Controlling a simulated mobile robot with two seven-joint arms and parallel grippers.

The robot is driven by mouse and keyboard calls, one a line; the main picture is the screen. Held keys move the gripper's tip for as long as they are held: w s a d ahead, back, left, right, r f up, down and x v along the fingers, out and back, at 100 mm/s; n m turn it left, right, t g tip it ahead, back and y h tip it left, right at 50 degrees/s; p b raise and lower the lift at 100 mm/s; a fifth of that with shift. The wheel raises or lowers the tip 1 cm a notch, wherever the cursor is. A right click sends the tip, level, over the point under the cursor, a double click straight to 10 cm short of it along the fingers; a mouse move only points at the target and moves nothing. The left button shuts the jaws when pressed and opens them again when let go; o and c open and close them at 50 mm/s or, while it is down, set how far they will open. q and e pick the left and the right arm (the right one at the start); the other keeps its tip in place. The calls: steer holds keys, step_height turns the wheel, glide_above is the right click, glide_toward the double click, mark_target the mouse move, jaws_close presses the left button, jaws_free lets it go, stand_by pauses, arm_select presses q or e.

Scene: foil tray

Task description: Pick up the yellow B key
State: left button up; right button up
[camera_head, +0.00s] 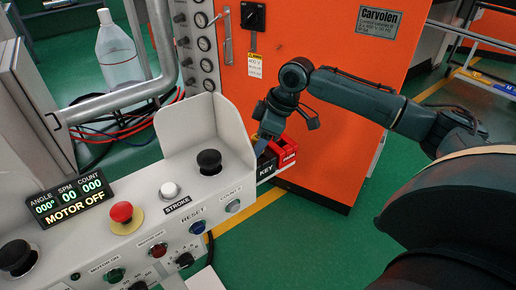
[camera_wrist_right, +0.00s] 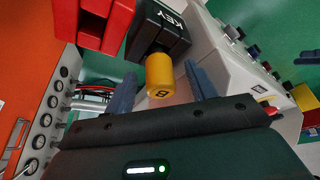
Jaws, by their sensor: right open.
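The yellow B key (camera_wrist_right: 160,78) shows in the right wrist view as a yellow cylinder marked B, next to the black KEY block (camera_wrist_right: 163,32). My right gripper (camera_wrist_right: 160,90) is open, with one blue-grey finger on each side of the yellow key and a gap to each. In the head view my right gripper (camera_head: 262,140) is at the right end of the control panel, just over the black KEY block (camera_head: 267,165); the yellow key is hidden there. My left gripper is not in view.
A red block (camera_head: 283,150) stands beside the KEY block. The grey control panel (camera_head: 150,225) carries a red button (camera_head: 121,212), black knobs and a raised end guard (camera_head: 215,125). The orange machine (camera_head: 330,150) stands close behind my right arm.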

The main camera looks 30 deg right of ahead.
steer(key=shift+w+a+f, duration=0.15)
steer(key=shift+a+f, duration=0.05)
steer(key=shift+f, duration=0.3)
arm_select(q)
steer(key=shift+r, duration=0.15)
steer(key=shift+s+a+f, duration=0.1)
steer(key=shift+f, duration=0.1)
arm_select(e)
steer(key=c, duration=1.1)
steer(key=shift+r, duration=0.2)
